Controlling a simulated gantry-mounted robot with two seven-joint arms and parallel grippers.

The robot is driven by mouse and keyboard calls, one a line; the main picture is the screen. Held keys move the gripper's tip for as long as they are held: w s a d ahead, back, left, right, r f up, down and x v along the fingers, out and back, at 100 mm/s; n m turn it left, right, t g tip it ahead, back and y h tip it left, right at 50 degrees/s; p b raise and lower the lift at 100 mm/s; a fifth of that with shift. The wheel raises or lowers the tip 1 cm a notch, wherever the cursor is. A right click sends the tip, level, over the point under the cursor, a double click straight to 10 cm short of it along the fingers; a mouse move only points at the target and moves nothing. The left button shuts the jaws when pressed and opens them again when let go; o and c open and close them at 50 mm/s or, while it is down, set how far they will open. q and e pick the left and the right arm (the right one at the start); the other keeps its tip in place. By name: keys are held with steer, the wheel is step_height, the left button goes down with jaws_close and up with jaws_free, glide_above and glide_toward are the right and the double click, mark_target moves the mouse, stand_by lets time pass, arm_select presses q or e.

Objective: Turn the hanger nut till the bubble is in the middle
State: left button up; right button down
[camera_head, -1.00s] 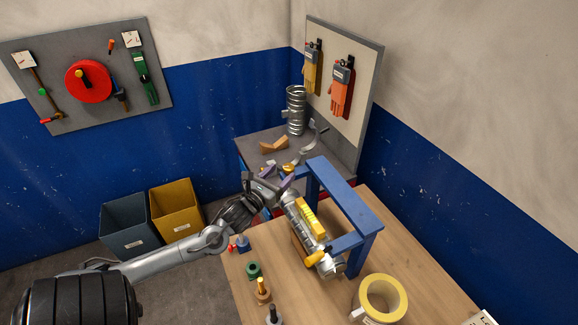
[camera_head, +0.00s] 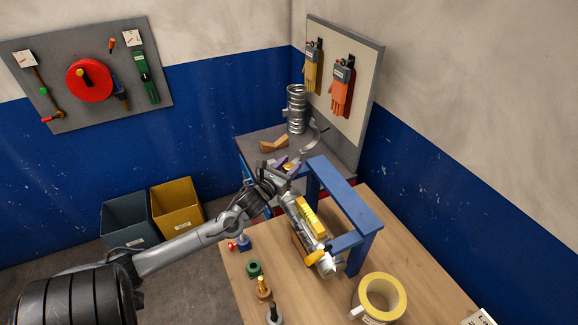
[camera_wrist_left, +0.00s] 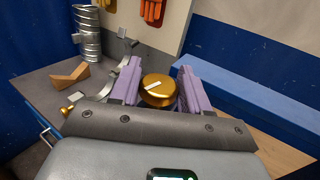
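The hanger nut (camera_wrist_left: 158,90) is a round gold knob with a white mark on top, seen in the left wrist view. My left gripper (camera_wrist_left: 160,78) has its two purple fingers on either side of the nut, seemingly against its sides. In the head view my left gripper (camera_head: 288,168) is beyond the upper end of the silver duct (camera_head: 293,208), and the nut is hard to make out there. A yellow level (camera_head: 311,217) lies along the duct; its bubble is too small to read. My right gripper is not in view.
A blue frame (camera_head: 345,195) stands over the duct on the wooden table (camera_head: 237,287). A yellow tape roll (camera_head: 382,297) and several small fittings stand on the table. A grey bench (camera_head: 258,150) behind holds a spiral duct piece (camera_head: 296,108) and a wooden block (camera_head: 274,145).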

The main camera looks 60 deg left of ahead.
arm_select(q)
steer(key=c, duration=0.5)
steer(key=shift+m+h, duration=0.3)
steer(key=shift+h, duration=0.1)
steer(key=m+t+h, duration=0.1)
steer(key=m+h, duration=0.1)
steer(key=h, duration=0.1)
steer(key=shift+h, duration=0.3)
steer(key=m+h, duration=0.2)
steer(key=shift+f+t+h, duration=0.1)
steer(key=shift+t+h, duration=0.2)
steer(key=shift+h, duration=0.1)
steer(key=m+h+b, duration=0.1)
steer(key=m+h, duration=0.1)
steer(key=h, duration=0.1)
steer(key=m+g+h+b, duration=0.1)
steer(key=m+h+b, duration=0.1)
steer(key=h+b, duration=0.1)
steer(key=m+g+h+b, duration=0.1)
steer(key=m+h+b, duration=0.1)
steer(key=h, duration=0.1)
steer(key=shift+a+f+m+g+h+b, duration=0.1)
steer(key=shift+f+m+g+h+b, duration=0.05)
steer(key=shift+m+g+h+b, duration=0.2)
steer(key=shift+r+m+g+h+b, duration=0.25)
steer(key=shift+m+g+h+b, duration=0.45)
steer(key=shift+h+b, duration=0.4)
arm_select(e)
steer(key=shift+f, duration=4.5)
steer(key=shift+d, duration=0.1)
